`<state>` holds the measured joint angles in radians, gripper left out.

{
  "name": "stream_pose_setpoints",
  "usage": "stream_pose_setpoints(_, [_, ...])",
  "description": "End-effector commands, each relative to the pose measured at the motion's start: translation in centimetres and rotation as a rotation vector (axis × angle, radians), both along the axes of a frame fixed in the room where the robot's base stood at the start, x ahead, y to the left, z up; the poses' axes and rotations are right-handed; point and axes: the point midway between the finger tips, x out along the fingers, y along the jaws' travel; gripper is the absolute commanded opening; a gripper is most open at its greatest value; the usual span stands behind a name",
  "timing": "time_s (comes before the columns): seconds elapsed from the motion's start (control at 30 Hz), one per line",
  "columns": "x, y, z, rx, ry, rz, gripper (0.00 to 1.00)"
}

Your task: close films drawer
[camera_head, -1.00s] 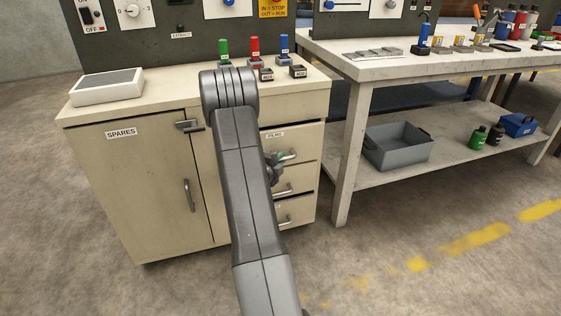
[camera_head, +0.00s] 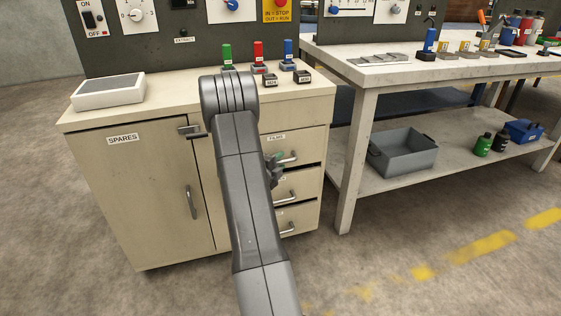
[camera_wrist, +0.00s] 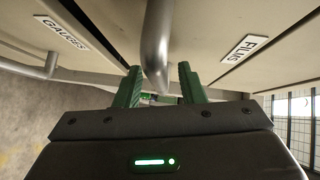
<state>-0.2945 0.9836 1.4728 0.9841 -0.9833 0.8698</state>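The films drawer (camera_head: 300,146) is the top one in the stack at the right of the beige cabinet, and its label shows in the wrist view (camera_wrist: 244,49). A dark gap shows under its front; how far out it stands is hard to tell. Its metal bar handle (camera_head: 288,158) shows in the wrist view (camera_wrist: 157,45) between my gripper's green fingers. My gripper (camera_wrist: 159,88) is open, with its fingers apart on either side of the handle's line; contact is not clear. In the head view my gripper (camera_head: 276,166) is mostly hidden behind my arm.
The gauges drawer (camera_wrist: 62,32) lies beside the films drawer in the wrist view. The spares door (camera_head: 150,190) with its handle is left of my arm. A workbench (camera_head: 400,72) with a grey bin (camera_head: 403,155) on its lower shelf stands right. Floor in front is clear.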

Motion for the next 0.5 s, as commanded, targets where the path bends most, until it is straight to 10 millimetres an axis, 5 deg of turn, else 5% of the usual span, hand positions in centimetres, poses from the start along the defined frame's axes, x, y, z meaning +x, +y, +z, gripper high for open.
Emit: stream_pose_setpoints(0.5, [-9.3, 5.0, 1.7, 0.000, 0.001, 0.005, 0.36])
